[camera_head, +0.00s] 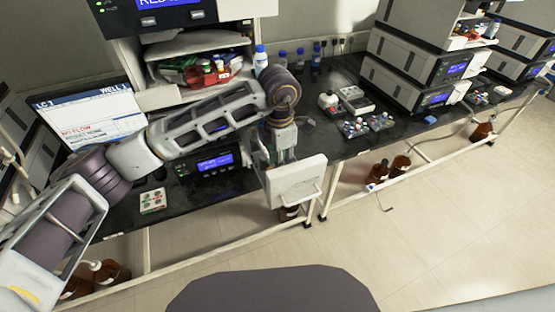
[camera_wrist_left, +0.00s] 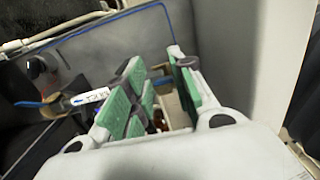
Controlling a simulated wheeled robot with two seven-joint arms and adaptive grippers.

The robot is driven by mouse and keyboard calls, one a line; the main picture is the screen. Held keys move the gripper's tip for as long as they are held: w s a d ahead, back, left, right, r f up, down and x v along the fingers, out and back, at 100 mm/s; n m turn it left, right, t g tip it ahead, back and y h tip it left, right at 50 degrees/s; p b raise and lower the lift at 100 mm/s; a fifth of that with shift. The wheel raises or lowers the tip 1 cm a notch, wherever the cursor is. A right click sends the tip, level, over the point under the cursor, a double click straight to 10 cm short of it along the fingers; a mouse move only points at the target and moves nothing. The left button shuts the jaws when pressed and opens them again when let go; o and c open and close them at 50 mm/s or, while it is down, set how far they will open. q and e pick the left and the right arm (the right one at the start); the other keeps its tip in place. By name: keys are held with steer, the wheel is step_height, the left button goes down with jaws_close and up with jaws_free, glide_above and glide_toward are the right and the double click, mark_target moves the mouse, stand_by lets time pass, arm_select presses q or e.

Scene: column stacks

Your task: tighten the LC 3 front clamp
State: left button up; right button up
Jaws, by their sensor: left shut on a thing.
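My left gripper (camera_head: 264,152) is at the unit in the middle of the bench, beside an opened white door panel (camera_head: 296,182), which partly hides it. A tagged fitting (camera_wrist_left: 90,97) with brass-coloured ends and blue tubing is left of the fingers. The tag's writing is too blurred to read surely. How tight the clamp sits cannot be seen. My right gripper is out of view.
A blue tube (camera_wrist_left: 95,35) runs along the grey panel behind the fingers. A screen (camera_head: 90,118) stands at the left. Stacked units (camera_head: 405,80) stand at the right, and brown bottles (camera_head: 400,165) are beneath.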

arm_select(q)
steer(key=shift+s+d+f+g+y+b, duration=0.1)
steer(key=shift+d+f+g+y, duration=0.15)
steer(key=shift+y, duration=0.3)
steer(key=shift+w+d+f+g+y+b, duration=0.15)
steer(key=shift+d+y, duration=0.15)
steer(key=shift+y, duration=0.2)
steer(key=shift+s+d+f+g+y+b, duration=0.15)
steer(key=shift+d+g+y, duration=0.1)
steer(key=shift+y, duration=0.3)
steer(key=shift+d+f+y, duration=0.25)
steer(key=shift+f+y, duration=0.05)
steer(key=shift+y, duration=0.4)
steer(key=o, duration=0.9)
steer(key=shift+c, duration=0.2)
steer(key=shift+r, duration=0.1)
steer(key=shift+w+r, duration=0.15)
steer(key=shift+w, duration=0.05)
